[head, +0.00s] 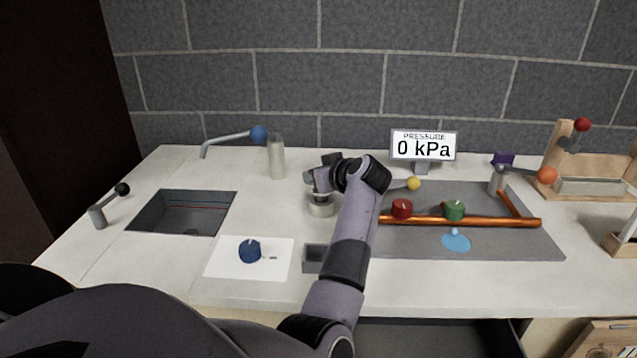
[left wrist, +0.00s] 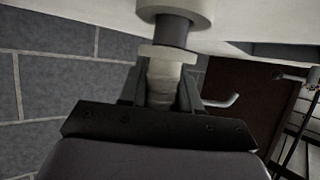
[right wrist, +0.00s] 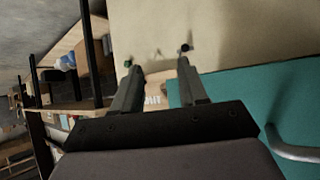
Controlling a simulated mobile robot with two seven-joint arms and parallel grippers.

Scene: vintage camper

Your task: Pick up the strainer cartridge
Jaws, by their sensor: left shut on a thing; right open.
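In the left wrist view my left gripper (left wrist: 160,88) is shut on a pale, collared cylindrical part, which looks like the strainer cartridge (left wrist: 167,53). A dark grey cylinder (left wrist: 176,32) joins its collar to a pale round housing (left wrist: 175,8) on the counter. I cannot tell how deep the grey part sits. In the head view my left gripper (head: 316,181) is over that housing (head: 321,208), and the cartridge is mostly hidden. My right gripper (right wrist: 155,85) is open and empty in the right wrist view, and out of the head view.
A sink (head: 182,213) is on the left, with a grey canister (head: 276,156) behind. A grey mat (head: 510,240) with a copper pipe (head: 470,222) is right of my left arm. The pressure display (head: 424,146) reads 0 kPa.

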